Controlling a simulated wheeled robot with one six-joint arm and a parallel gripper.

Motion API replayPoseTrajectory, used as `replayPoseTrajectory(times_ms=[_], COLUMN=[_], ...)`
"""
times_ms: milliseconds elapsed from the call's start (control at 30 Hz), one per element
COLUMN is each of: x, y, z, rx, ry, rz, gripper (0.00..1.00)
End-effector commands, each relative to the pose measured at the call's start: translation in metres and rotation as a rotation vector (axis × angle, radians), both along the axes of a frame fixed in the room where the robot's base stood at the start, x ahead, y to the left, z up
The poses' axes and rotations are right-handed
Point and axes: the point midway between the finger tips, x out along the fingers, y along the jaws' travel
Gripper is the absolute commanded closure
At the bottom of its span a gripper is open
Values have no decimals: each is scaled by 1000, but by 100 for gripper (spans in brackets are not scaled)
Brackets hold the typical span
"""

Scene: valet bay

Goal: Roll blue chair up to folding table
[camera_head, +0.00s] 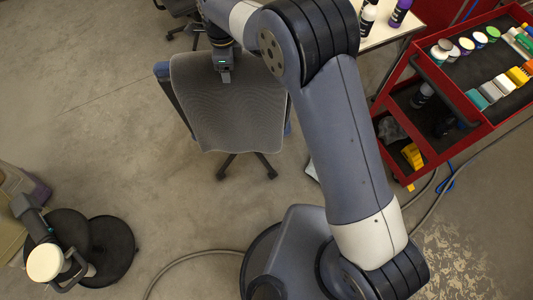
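The blue chair (228,105) stands upright on the floor near the middle, its grey mesh backrest facing me. Blue shows at its sides, and dark legs with casters show below. My gripper (225,76) is at the top edge of the backrest. One finger lies over the near face of the mesh; the other is hidden, so I cannot tell whether it is closed on the backrest. The folding table (383,37), with a pale top, is at the top right beyond my arm. My arm hides the space between chair and table.
Bottles (399,12) stand on the table. A red tool cart (447,90) is on the right. A second dark chair (181,9) is at the top. A floor machine (88,247) stands at the lower left. A hose (195,254) crosses the floor. The left floor is open.

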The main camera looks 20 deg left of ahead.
Motion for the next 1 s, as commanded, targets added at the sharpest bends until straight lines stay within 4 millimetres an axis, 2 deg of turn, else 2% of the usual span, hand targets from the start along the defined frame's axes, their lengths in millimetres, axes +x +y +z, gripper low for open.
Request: replayPoseTrajectory(times_ms=[33, 367, 1000], x=[4, 9, 61], y=[2, 5, 29], z=[7, 8, 5], rx=[12, 12, 11], ry=[-10, -10, -10], rz=[-3, -3, 1], gripper=[59, 59, 59])
